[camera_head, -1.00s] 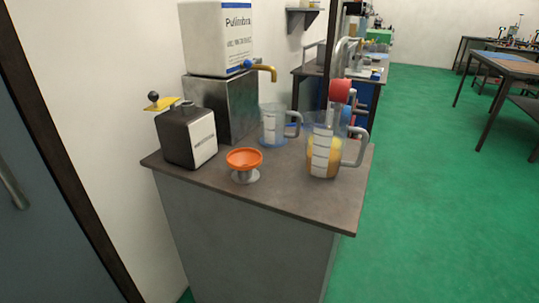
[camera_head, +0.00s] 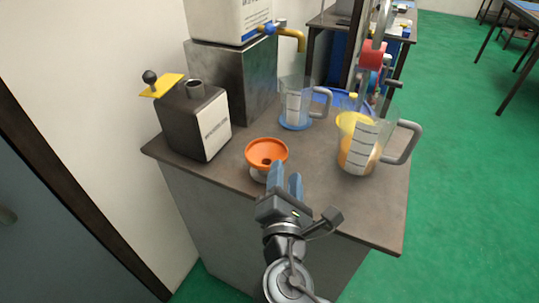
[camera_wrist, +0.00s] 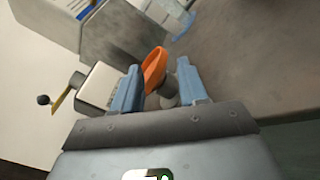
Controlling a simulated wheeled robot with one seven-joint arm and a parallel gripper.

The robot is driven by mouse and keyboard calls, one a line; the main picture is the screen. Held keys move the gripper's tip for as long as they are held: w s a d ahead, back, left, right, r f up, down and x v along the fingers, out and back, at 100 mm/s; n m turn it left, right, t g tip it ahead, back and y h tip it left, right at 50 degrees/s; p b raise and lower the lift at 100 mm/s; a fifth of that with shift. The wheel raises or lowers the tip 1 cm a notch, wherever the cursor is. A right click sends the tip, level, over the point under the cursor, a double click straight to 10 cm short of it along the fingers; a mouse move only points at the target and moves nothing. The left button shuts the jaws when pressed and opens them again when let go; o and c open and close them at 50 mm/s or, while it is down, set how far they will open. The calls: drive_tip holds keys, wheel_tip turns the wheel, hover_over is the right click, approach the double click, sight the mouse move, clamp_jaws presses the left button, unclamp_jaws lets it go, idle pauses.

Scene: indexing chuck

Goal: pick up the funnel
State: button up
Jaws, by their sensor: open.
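The orange funnel (camera_head: 266,152) sits in a grey stand (camera_head: 258,175) near the front edge of the counter. My gripper (camera_head: 285,180) is open, with its blue fingers pointing toward the funnel from the front right. In the head view the fingers overlap the stand's right side. In the wrist view the funnel (camera_wrist: 155,69) shows tilted between and beyond the two fingers of my gripper (camera_wrist: 160,88). The grey stand (camera_wrist: 168,92) is partly hidden. I cannot tell whether either finger touches the funnel or stand.
A dark container (camera_head: 190,120) with a white label stands left of the funnel. A clear jug (camera_head: 296,105) stands behind, and a jug with yellow liquid (camera_head: 362,150) stands to the right. A metal box (camera_head: 240,75) holds up a white tank (camera_head: 228,18) with a tap.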

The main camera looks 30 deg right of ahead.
sight(283, 154)
drive_tip(key=x, duration=0.2)
drive_tip(key=shift+w+d, duration=0.1)
drive_tip(key=shift+w, duration=0.2)
drive_tip(key=x, duration=0.2)
drive_tip(key=p+x, duration=0.1)
drive_tip(key=x, duration=0.1)
drive_tip(key=shift+w+a+r, duration=0.1)
drive_tip(key=shift+a, duration=0.15)
drive_tip(key=shift+w+d, duration=0.3)
drive_tip(key=shift+w, duration=0.25)
drive_tip(key=shift+c, duration=0.2)
clamp_jaws()
